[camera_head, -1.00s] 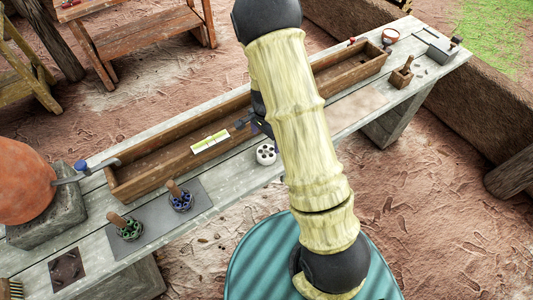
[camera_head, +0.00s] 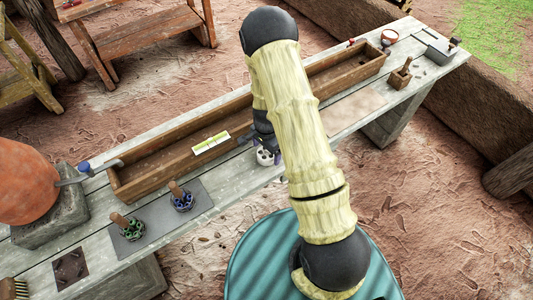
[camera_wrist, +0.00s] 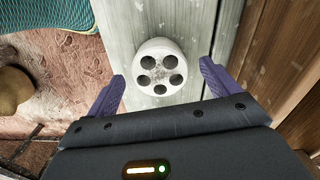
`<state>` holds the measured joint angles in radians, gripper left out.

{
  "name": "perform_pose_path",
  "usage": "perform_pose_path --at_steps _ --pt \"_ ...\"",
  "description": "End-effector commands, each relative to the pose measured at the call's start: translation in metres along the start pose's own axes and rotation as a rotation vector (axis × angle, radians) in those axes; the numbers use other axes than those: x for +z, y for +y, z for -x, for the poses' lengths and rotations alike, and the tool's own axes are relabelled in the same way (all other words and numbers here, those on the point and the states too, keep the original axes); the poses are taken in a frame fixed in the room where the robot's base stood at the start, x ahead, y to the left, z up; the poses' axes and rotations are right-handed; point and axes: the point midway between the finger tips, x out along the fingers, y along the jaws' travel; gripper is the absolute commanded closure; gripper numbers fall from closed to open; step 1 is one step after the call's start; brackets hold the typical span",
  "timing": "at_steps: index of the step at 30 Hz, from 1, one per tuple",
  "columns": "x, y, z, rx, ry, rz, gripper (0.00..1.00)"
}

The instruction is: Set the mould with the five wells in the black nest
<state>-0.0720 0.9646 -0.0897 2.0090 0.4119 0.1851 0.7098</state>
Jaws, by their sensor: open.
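The white round mould (camera_head: 265,158) stands on the bench's front planks. In the wrist view the mould (camera_wrist: 160,50) shows five dark wells in its top. My gripper (camera_wrist: 162,70) is open, its purple fingers on either side of the mould with gaps between. I cannot tell how high the fingertips are above the bench. In the head view my arm partly hides my gripper. A dark square plate (camera_head: 70,268) lies at the bench's near left end; I cannot tell whether it is the black nest.
A long wooden trough (camera_head: 160,180) runs behind the mould, with a yellow-green level (camera_head: 211,143) on its rim. A grey mat (camera_head: 153,228) on the left bears holders with green (camera_head: 131,230) and blue (camera_head: 182,201) parts. A small wooden block (camera_head: 400,77) stands on the right.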

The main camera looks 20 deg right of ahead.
Motion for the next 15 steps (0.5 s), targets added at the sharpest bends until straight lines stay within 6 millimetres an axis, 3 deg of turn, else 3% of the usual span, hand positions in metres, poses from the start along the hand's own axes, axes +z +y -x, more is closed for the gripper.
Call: perform_pose_path --at_steps 5,15 --pt "0.0000 0.0005 -0.0135 0.001 -0.001 -0.001 0.12" --pt "-0.0001 0.0002 -0.0143 0.000 0.000 -0.001 0.12"
